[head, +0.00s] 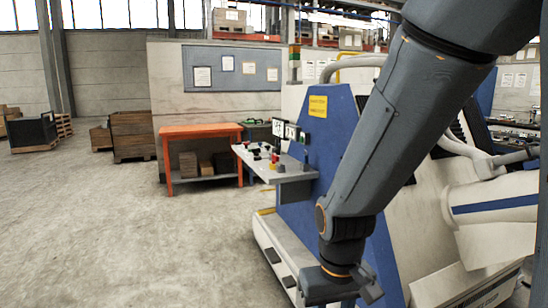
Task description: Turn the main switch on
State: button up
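A grey control panel (290,173) juts out from the blue side of the machine, near the middle of the view. It carries several small controls, among them a red knob (276,158) and a yellow-and-red one near its front edge. I cannot tell from here which control is the main switch or how it is set. My arm reaches down from the upper right, and its wrist is at the bottom edge, in front of and to the right of the panel.
The blue and white machine (322,150), with a yellow label (318,106), fills the right side, partly hidden by my arm. An orange workbench (200,130) with boxes on its shelf stands behind the panel. Wooden crates (132,135) stand farther left. The concrete floor at left is clear.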

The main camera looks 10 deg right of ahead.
aim_at(276, 159)
jog(key=u, duration=0.35)
jog(key=i, duration=1.05)
jog(key=u, duration=0.7)
jog(key=i, duration=0.8)
jog(key=z, duration=0.8)
jog(key=i, duration=0.75)
jog(key=z, duration=0.55)
